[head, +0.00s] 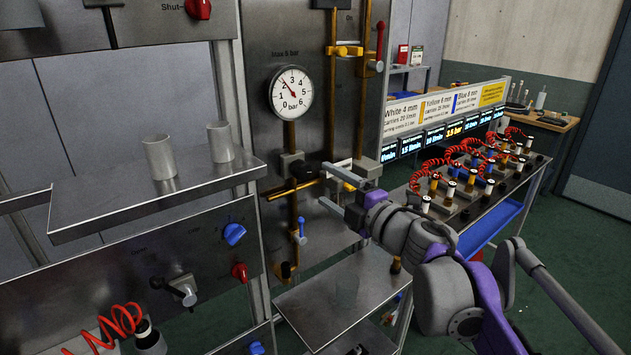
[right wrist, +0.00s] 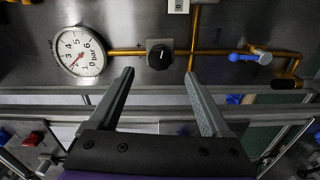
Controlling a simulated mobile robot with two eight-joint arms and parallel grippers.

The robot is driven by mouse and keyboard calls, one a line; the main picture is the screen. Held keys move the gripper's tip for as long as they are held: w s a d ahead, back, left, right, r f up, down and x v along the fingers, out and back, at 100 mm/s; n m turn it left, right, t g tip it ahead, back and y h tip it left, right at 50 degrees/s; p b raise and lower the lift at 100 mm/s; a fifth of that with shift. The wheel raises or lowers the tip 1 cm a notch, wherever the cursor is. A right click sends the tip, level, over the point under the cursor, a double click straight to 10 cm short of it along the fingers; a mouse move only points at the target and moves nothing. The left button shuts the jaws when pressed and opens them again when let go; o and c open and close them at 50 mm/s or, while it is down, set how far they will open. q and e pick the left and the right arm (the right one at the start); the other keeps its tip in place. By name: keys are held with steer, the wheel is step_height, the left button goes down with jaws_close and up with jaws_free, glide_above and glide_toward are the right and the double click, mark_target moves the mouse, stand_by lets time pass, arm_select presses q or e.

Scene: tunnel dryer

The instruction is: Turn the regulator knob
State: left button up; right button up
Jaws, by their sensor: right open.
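The regulator knob is a black knob on the steel panel. In the head view the knob (head: 292,163) sits on the brass pipe below the round bar gauge (head: 291,93), partly crowded by fittings. In the right wrist view the knob (right wrist: 159,55) has a light mark and lies to the right of the gauge (right wrist: 80,52). My right gripper (head: 323,183) is open and empty, with its fingers pointing at the panel. In the right wrist view the knob lies beyond the gap between the fingertips (right wrist: 159,73), apart from both. My left gripper is not in view.
A blue lever (head: 300,228) is on the pipe below the knob; brass pipes run around it. A steel shelf (head: 110,208) with two grey cups (head: 160,158) juts out at left. A lower shelf (head: 310,308) and a manifold with red coiled hoses (head: 470,165) are nearby.

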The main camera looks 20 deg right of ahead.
steer(key=shift+v, duration=1.4)
steer(key=s+d+f+m+g+h, duration=0.25)
steer(key=s+f+m+h, duration=0.2)
steer(key=f+m, duration=0.35)
steer(key=s+d+f+m+g+h, duration=0.1)
steer(key=s+d+f+m+h, duration=0.2)
steer(key=f+m+h, duration=0.4)
steer(key=s+a+f+m+g+y, duration=0.2)
steer(key=s+a+f+m+g, duration=0.1)
steer(key=s+f, duration=0.5)
steer(key=s+a+f+m+g+y, duration=0.2)
steer(key=s+a+f+g, duration=0.3)
steer(key=s+f, duration=0.3)
step_height(320, 180, down, 4)
steer(key=shift+a+f+m+y, duration=0.15)
steer(key=shift+a+m+y, duration=0.25)
steer(key=shift+a+y, duration=0.35)
steer(key=shift+s, duration=0.1)
steer(key=shift+c, duration=0.4)
